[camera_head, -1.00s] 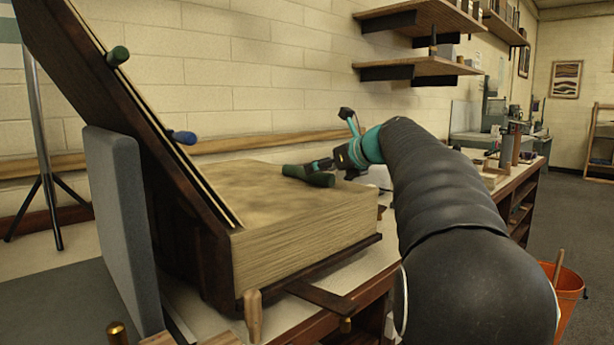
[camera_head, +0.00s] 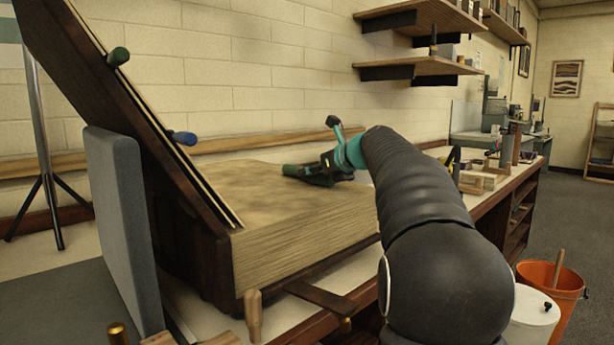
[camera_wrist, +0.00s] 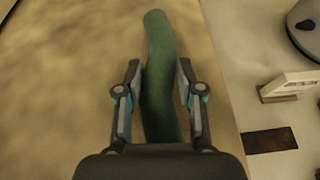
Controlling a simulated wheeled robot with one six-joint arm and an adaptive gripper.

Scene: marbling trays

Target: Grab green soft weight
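The green soft weight (camera_head: 292,170) lies on top of the large open book (camera_head: 255,198), close to its right side. In the wrist view the weight (camera_wrist: 161,70) is a long, slightly bent dark green roll. My gripper (camera_head: 313,172) is low over the book at the weight. In the wrist view my gripper (camera_wrist: 157,82) has one finger on each side of the weight, with a narrow gap visible beside the fingertips. The fingers are apart and do not clearly press on it. The near end of the weight is hidden under the gripper body.
The book's raised cover (camera_head: 120,110) leans up at the left, with a grey panel (camera_head: 118,215) beside it. Wooden shelves (camera_head: 420,68) hang on the wall above. Small items stand on the bench to the right, and an orange bucket (camera_head: 565,283) is on the floor.

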